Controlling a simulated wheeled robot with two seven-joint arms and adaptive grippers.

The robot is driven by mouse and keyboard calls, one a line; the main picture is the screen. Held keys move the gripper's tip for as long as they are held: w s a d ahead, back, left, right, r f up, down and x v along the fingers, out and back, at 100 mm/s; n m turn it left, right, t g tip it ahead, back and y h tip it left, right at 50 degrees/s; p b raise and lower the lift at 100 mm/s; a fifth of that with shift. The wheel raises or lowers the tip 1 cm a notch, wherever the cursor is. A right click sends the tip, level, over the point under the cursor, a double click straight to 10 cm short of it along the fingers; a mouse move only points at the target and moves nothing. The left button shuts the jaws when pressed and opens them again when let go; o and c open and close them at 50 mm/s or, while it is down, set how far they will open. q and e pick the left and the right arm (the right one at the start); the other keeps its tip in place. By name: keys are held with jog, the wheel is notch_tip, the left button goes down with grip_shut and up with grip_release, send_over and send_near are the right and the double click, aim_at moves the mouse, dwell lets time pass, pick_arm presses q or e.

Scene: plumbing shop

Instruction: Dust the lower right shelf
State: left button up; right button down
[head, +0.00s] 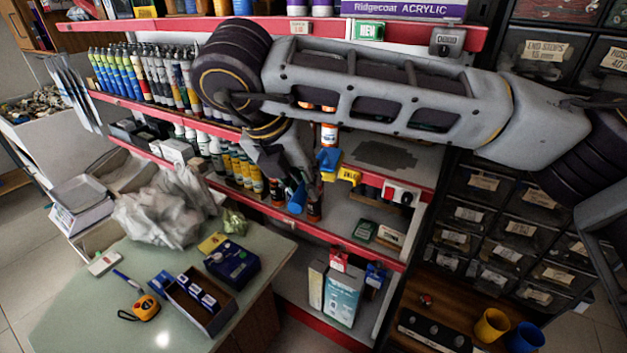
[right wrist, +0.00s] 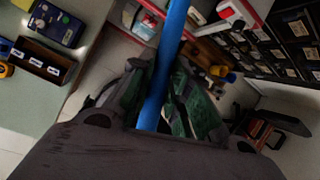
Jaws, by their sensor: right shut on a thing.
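My right gripper (head: 292,180) hangs under its forearm in front of the shelf rack. In the right wrist view my gripper (right wrist: 165,100) is shut on a blue rod (right wrist: 172,40), which looks like a handle. Part of this blue handle (head: 296,199) shows below the gripper in the head view; its working end cannot be made out. A dark grey dusty patch (head: 385,155) lies on the bare right part of a shelf (head: 412,162), right of the gripper and apart from it. My forearm hides part of the shelf above. My left gripper is out of view.
Bottles (head: 240,168) stand close left of the gripper. A blue thing (head: 328,160) and yellow tag (head: 348,175) are just right of it. Boxes (head: 342,298) stand lower. A table (head: 75,300) with a tray (head: 205,305) is at front left; drawers (head: 500,220) are at right.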

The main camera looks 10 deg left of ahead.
jog(key=shift+s+r+m+h, duration=0.2)
jog(key=shift+s+m+h, duration=0.2)
jog(key=shift+m, duration=0.5)
